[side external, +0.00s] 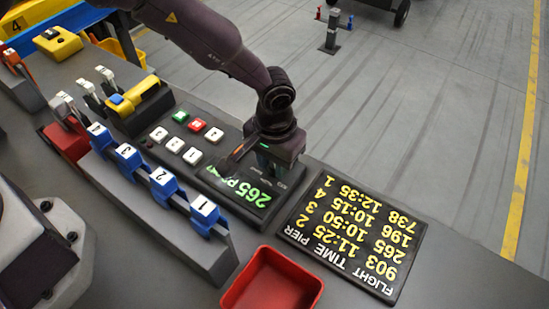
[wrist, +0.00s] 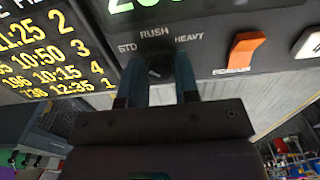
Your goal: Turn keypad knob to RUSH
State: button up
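The keypad (side external: 222,160) is a dark panel with white, green and red keys and a green display reading 265, partly covered by my arm. In the wrist view, the knob (wrist: 158,70) is dark with a small light mark, below the labels STD, RUSH (wrist: 154,32) and HEAVY. My gripper (wrist: 158,82) has one finger on each side of the knob, pointing at the panel. Whether the fingers press on the knob is not clear, and the mark's exact direction is hard to read. In the side view, my gripper (side external: 270,165) is low over the keypad's right part and hides the knob.
A flight board (side external: 352,233) with yellow text lies right of the keypad. A red tray (side external: 272,283) stands in front. Blue numbered levers (side external: 163,188) line the left side. An orange rocker switch (wrist: 245,50) sits right of the knob in the wrist view.

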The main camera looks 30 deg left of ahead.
jog(key=shift+m, duration=0.4)
jog(key=m, duration=0.3)
jog(key=shift+m, duration=0.3)
jog(key=m, duration=0.4)
jog(key=shift+m, duration=0.3)
dwell(0.3)
jog(key=o, duration=0.9)
notch_tip(320, 180, up, 13)
